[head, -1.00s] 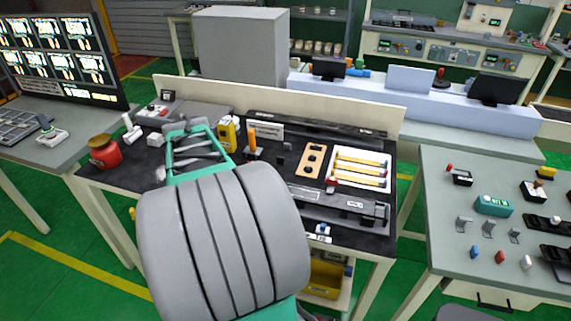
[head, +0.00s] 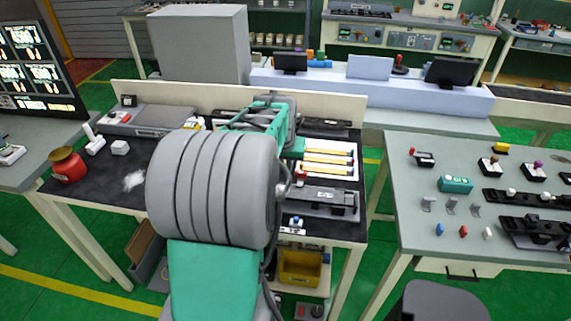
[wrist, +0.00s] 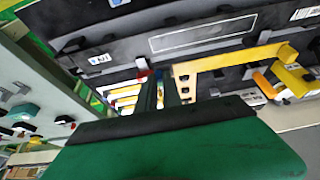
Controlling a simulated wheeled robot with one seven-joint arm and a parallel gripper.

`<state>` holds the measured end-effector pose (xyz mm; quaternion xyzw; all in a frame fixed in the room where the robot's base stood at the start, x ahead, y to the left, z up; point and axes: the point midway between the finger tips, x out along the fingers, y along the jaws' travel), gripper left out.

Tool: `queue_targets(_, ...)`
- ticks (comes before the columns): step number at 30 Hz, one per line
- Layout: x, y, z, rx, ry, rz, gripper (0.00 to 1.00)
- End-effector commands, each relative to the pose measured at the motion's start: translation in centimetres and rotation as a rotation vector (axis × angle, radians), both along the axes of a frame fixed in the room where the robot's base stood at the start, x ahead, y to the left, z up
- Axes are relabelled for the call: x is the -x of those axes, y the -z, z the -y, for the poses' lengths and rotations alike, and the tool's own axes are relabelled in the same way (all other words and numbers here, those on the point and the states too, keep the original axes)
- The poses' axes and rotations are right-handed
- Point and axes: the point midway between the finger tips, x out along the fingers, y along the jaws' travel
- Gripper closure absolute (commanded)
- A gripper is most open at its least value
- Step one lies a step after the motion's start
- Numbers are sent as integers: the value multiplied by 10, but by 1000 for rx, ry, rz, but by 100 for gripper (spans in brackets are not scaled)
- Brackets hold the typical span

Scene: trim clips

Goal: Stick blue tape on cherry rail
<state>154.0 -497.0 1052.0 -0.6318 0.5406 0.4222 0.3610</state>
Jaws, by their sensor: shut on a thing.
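A white tray of yellow and dark rods (head: 329,156) lies on the black-topped bench, right of my arm. The rods also show in the wrist view (wrist: 126,97). I cannot tell which, if any, is the cherry rail. My gripper (wrist: 160,92) shows as dark fingers close together, near a tan holed board (wrist: 186,78). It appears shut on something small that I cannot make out. I cannot pick out the blue tape for certain.
A dark fixture (head: 323,200) lies in front of the tray. A red pot (head: 67,166) stands at the bench's left end. The right table (head: 415,180) holds small clips and a teal box (head: 455,184). A yellow bin (head: 300,267) sits under the bench.

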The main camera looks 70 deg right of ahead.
Motion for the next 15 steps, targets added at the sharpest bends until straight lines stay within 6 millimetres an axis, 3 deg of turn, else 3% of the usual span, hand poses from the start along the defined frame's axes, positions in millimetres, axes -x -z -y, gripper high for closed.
queue_targets(15,0,39,-2,1,0,-7,100)
